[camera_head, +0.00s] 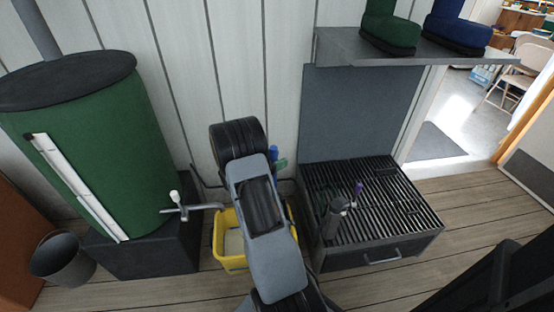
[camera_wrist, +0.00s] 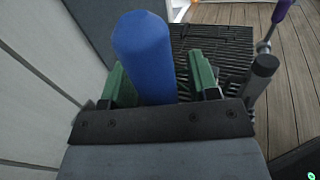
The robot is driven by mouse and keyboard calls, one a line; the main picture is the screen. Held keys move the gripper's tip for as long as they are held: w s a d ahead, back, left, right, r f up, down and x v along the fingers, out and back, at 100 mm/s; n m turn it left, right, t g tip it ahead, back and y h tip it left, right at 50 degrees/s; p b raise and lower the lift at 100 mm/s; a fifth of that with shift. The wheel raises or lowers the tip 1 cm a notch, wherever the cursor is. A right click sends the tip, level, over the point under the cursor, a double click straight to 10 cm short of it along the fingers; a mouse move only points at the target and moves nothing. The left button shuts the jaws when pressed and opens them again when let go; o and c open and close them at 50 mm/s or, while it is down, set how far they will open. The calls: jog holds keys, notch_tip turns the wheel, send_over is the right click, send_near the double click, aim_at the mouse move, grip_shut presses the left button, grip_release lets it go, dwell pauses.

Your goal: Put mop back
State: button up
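A blue rounded handle (camera_wrist: 145,55), perhaps the mop's, stands up between the two green fingers of my gripper (camera_wrist: 160,80) in the wrist view. A gap shows between the handle and the right finger; the handle covers part of the left finger, so contact there cannot be seen. The fingers look spread apart. In the head view only a small blue end (camera_head: 274,153) and a green finger show past my arm; the rest of the gripper is hidden. A yellow bucket (camera_head: 220,250) stands on the floor below, partly behind my arm. No mop head can be made out.
A shelf with boots (camera_head: 390,30) is above. A green barrel (camera_head: 110,150) with a tap stands left.

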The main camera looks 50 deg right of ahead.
jog(key=shift+w+a+r, duration=0.1)
jog(key=shift+a+r, duration=0.1)
jog(key=shift+a, duration=0.05)
jog(key=p+v, duration=0.3)
jog(key=v, duration=0.8)
jog(key=s+a+r+m+t+y, duration=0.2)
jog(key=s+a+r+m+y, duration=0.1)
jog(key=a, duration=0.5)
jog(key=s+a+r+m+t+y, duration=0.3)
jog(key=s+a+r+m+y, duration=0.1)
jog(key=a+y, duration=0.4)
jog(key=s+a+r+m+t+y, duration=0.3)
jog(key=s+a+r+m+y, duration=0.1)
jog(key=s+a+m+y, duration=0.2)
jog(key=shift+a+m, duration=0.7)
jog(key=shift+a, duration=0.6)
